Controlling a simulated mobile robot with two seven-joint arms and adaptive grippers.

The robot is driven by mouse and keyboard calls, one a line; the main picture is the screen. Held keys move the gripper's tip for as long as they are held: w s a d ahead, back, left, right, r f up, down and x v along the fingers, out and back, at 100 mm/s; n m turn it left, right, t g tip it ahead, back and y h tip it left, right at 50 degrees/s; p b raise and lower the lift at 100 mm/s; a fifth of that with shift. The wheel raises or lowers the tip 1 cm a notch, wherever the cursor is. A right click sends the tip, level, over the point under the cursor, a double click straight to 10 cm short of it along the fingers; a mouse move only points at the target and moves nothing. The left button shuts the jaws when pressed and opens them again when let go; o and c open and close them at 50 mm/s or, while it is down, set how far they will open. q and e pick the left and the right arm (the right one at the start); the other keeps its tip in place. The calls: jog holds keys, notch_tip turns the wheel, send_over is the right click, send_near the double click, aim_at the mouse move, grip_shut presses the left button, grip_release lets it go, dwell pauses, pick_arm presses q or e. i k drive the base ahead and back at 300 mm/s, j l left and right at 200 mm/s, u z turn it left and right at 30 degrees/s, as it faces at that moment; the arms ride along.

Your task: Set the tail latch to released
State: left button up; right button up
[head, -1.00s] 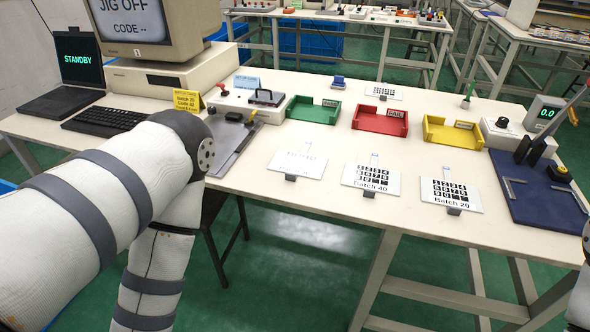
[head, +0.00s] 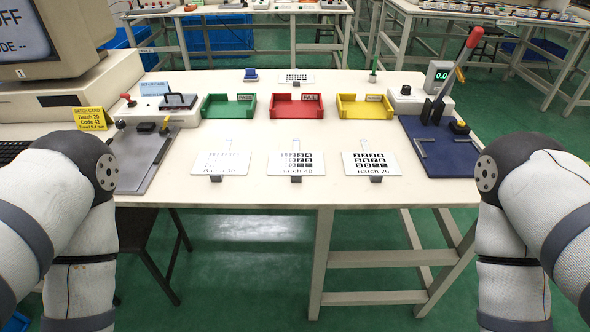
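I cannot tell for sure which part is the tail latch. At the left, a grey plate fixture (head: 140,162) carries a small yellow-tipped lever (head: 166,124) at its back edge and a black knob (head: 120,124). Behind it a white box (head: 160,112) has a red-knobbed lever (head: 127,98) and a black-handled lid (head: 179,100). At the right, a blue plate fixture (head: 445,150) has grey corner brackets, a tall red-handled lever (head: 460,58) standing up and a black block with a yellow top (head: 459,127). Both my arms show at the sides, but neither gripper is in view.
Three film cards (head: 221,164) lie along the table's front. Green (head: 228,107), red (head: 296,106) and yellow (head: 363,107) trays stand behind them. A monitor (head: 55,38) and batch card (head: 85,124) are at the left. A 0.0 readout (head: 438,76) is at the back right.

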aim_at(167, 118)
jog(key=j+u, duration=0.1)
jog(key=u, duration=0.4)
jog(key=j+u, duration=0.15)
jog(key=u, duration=0.35)
